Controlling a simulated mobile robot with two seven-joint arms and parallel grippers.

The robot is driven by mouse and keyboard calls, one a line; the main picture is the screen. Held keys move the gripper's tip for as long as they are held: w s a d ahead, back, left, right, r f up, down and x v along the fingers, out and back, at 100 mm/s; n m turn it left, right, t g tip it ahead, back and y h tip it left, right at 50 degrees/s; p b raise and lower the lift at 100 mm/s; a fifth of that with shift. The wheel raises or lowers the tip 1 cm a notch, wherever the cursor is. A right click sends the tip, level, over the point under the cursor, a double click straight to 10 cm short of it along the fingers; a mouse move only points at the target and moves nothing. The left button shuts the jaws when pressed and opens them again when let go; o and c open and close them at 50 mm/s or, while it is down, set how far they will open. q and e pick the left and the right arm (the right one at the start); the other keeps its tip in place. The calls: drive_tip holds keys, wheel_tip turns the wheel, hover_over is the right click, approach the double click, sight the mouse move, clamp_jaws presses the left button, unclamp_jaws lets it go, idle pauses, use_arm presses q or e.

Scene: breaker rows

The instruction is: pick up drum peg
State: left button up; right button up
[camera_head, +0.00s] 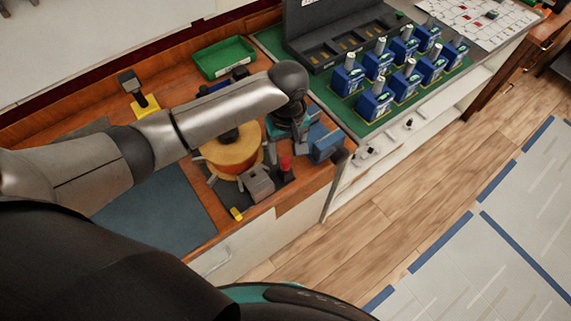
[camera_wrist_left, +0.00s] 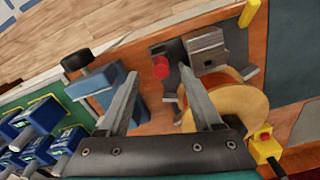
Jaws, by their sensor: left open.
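A short red peg (camera_head: 285,163) stands on a dark plate beside an orange-yellow drum (camera_head: 232,152). In the left wrist view the red peg (camera_wrist_left: 160,67) shows between the fingertips of my left gripper (camera_wrist_left: 158,78), apart from both fingers. The drum (camera_wrist_left: 230,112) is to the right there, partly behind a finger. I cannot tell for certain that the red peg is the drum peg. My left gripper (camera_head: 292,138) is open and empty, over the bench near the drum; my arm hides part of it in the head view. My right gripper is not in view.
A grey metal block (camera_head: 258,183) and a blue clamp-like tool (camera_head: 323,143) flank the red peg. Several blue breakers (camera_head: 375,102) stand on a green mat (camera_head: 345,115) to the right. A green tray (camera_head: 224,58) sits behind. The blue-grey mat (camera_head: 160,215) looks clear.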

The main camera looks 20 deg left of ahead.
sight(286, 160)
use_arm(q)
drive_tip(key=shift+w+a+f, duration=0.1)
drive_tip(key=shift+a+f, duration=0.05)
drive_tip(key=shift+f, duration=1.2)
drive_tip(key=shift+w+a+f, duration=0.1)
drive_tip(key=shift+f, duration=1.2)
drive_tip(key=shift+c, duration=0.3)
clamp_jaws()
